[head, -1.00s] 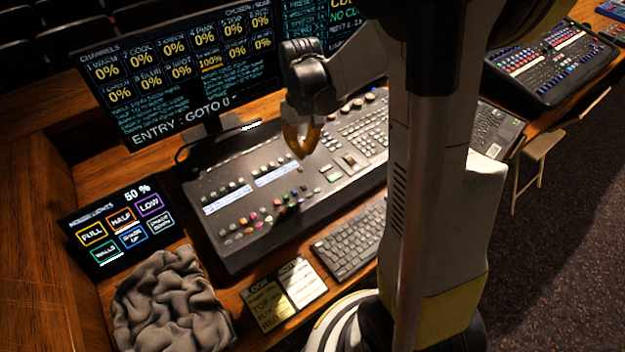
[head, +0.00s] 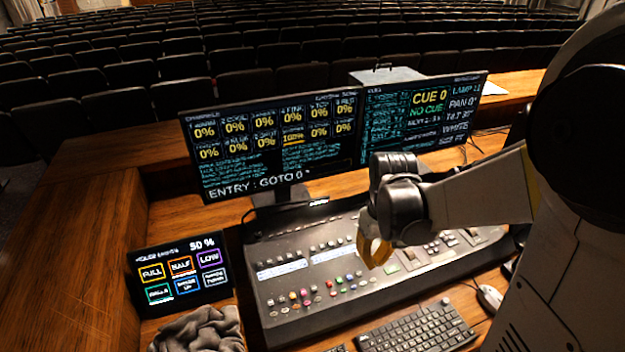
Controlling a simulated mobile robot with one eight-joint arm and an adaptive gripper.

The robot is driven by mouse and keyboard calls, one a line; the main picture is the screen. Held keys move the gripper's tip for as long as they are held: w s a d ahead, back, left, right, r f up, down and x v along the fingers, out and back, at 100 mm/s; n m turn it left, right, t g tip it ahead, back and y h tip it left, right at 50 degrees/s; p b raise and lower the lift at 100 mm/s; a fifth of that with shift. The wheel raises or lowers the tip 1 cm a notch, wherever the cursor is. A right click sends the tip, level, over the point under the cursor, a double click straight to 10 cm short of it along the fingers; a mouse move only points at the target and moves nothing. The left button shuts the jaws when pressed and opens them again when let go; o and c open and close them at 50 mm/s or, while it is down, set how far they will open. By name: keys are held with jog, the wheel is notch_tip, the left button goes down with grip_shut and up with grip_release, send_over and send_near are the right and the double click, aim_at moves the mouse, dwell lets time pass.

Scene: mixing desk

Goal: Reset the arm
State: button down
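My gripper (head: 374,250) hangs from my bent arm at the right of the head view. Its yellow fingers point down over the lighting console (head: 340,275). No object shows in the fingers. They overlap one another from this angle, so I cannot tell whether they are open or shut. I also cannot tell whether they touch the console. My arm hides part of the desk at the right.
Two monitors (head: 270,145) stand behind the console. A small house-lights touchscreen (head: 181,272) is at the left, with a crumpled grey cloth (head: 200,332) below it. A keyboard (head: 418,328) and a mouse (head: 489,298) lie in front. Rows of seats (head: 240,85) fill the background.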

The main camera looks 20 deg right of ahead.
jog(key=s+a+r+t+b, duration=0.5)
jog(key=a+r+t, duration=0.2)
jog(key=a, duration=0.3)
jog(key=shift+a+r, duration=0.2)
jog(key=shift+r, duration=0.1)
